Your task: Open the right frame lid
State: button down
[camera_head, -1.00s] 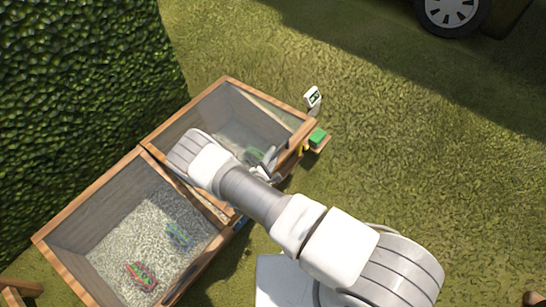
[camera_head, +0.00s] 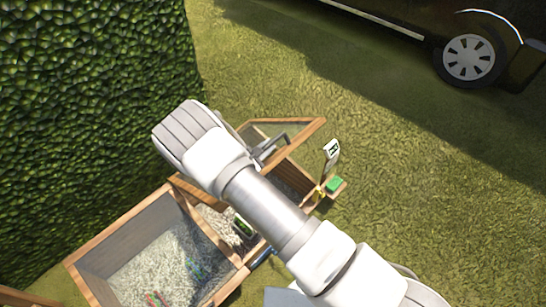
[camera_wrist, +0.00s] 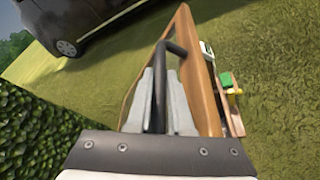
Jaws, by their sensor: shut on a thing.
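The right frame lid (camera_head: 312,131) is a wooden-edged glass panel, tilted up off the right frame (camera_head: 313,199) in the head view. Through the gap, pale gravel and a small green-marked item show inside. In the wrist view the lid's wooden edge (camera_wrist: 206,75) runs along the right of the fingers. My gripper (camera_wrist: 163,85) is shut on the lid's dark handle (camera_wrist: 174,47), whose bar passes between the grey fingers. In the head view my gripper (camera_head: 270,147) is at the lid, and my arm hides part of the right frame.
The left frame (camera_head: 90,249) stands open with gravel and small coloured items inside. A small side shelf holds a green block (camera_head: 334,184), near a white sign (camera_head: 331,151). A hedge (camera_head: 80,90) is at left. A dark vehicle (camera_head: 468,58) stands at the back; grass at right is clear.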

jog(key=shift+w+a+r, duration=0.65)
jog(key=shift+a+r, duration=0.25)
jog(key=shift+r, duration=0.1)
jog(key=c, duration=0.8)
grip_release()
jog(key=p+v, duration=0.2)
jog(key=v, duration=1.5)
jog(key=shift+s, duration=0.25)
